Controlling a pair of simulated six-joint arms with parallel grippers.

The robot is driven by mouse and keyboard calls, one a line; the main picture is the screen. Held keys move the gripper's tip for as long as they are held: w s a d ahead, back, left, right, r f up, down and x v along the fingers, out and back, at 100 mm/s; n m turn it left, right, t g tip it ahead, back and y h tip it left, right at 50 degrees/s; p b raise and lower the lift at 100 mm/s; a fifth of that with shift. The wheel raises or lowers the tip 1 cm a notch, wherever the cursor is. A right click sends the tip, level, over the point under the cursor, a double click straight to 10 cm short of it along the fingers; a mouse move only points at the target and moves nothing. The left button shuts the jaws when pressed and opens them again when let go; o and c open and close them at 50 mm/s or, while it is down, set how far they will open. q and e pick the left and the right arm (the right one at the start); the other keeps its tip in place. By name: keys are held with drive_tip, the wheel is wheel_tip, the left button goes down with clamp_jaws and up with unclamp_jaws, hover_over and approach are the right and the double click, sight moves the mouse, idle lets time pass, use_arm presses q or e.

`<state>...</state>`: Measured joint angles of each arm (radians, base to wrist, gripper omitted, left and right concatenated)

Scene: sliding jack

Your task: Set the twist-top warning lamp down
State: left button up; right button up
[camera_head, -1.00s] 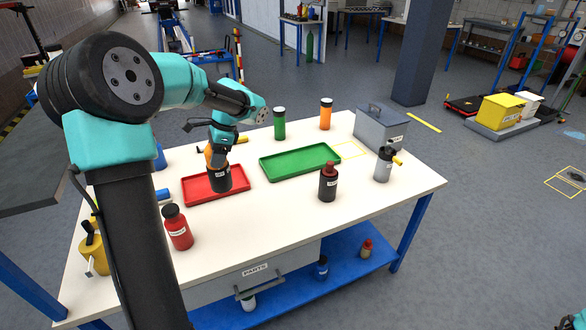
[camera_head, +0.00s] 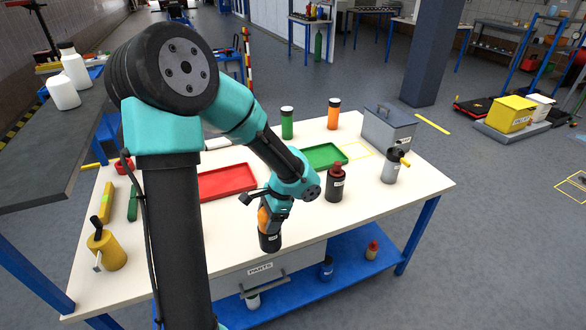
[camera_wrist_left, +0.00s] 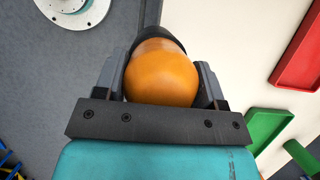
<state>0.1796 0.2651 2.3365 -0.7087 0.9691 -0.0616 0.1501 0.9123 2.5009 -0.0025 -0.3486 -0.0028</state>
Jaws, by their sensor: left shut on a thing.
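The warning lamp has an orange dome and a black base with a pale label (camera_head: 270,242). My left gripper (camera_head: 267,213) is shut on it and holds it upright at the table's front edge. In the left wrist view the orange dome (camera_wrist_left: 162,75) sits between both fingers, and its black lower part shows beyond. I cannot tell whether its base touches the white table (camera_head: 375,212). My right gripper is not in view.
A dark red-topped bottle (camera_head: 335,184) stands right of the gripper, and a grey spray can (camera_head: 391,166) beyond it. A red tray (camera_head: 226,181) and green tray (camera_head: 324,156) lie behind. The front right tabletop is clear.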

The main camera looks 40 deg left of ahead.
use_arm(q)
drive_tip(key=shift+a, duration=0.1)
drive_tip(key=w+a+f, duration=0.1)
drive_tip(key=w+a, duration=0.9)
drive_tip(key=a, duration=0.1)
drive_tip(key=shift+f, duration=0.15)
drive_tip(key=shift+w+a, duration=0.1)
drive_tip(key=shift+a, duration=0.05)
drive_tip(key=shift+w+a+f, duration=0.1)
drive_tip(key=shift+a+f, duration=0.05)
drive_tip(key=shift+f, duration=0.75)
drive_tip(key=shift+w+a+f, duration=0.1)
drive_tip(key=shift+f, duration=0.95)
drive_tip(key=o, duration=1.4)
